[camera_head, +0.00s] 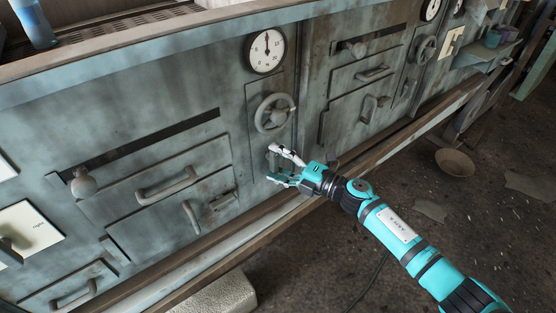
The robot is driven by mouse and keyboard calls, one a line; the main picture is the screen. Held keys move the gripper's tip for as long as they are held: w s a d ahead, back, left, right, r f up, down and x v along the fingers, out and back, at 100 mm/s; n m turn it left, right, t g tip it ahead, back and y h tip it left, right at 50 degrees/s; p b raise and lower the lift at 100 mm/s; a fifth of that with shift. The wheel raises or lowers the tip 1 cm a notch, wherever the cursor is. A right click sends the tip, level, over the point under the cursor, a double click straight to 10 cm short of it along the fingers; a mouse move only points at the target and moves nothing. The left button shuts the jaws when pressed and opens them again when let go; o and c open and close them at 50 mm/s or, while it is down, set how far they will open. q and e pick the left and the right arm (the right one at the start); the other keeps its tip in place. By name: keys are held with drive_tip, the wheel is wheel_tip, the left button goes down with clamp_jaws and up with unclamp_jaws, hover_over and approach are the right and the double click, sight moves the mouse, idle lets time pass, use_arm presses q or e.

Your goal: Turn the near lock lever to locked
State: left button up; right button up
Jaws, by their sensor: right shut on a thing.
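The near lock lever (271,160) is a small grey piece on the panel below the near handwheel, largely hidden by my right gripper. My right gripper (272,165) reaches in from the lower right, its fingers pointing at the panel, and is shut on the lever between one pale finger and one teal finger. The lever's exact angle cannot be made out. My left gripper is not in view.
The grey handwheel (274,114) sits just above the gripper, under a round white dial (267,51). A drawer handle (166,186) sticks out at left. A wooden ledge (232,247) runs below. A bowl (455,162) lies on the floor at right.

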idle(0.3)
drive_tip(key=o, duration=1.2)
drive_tip(key=v, duration=1.2)
drive_tip(key=shift+w+f, duration=0.1)
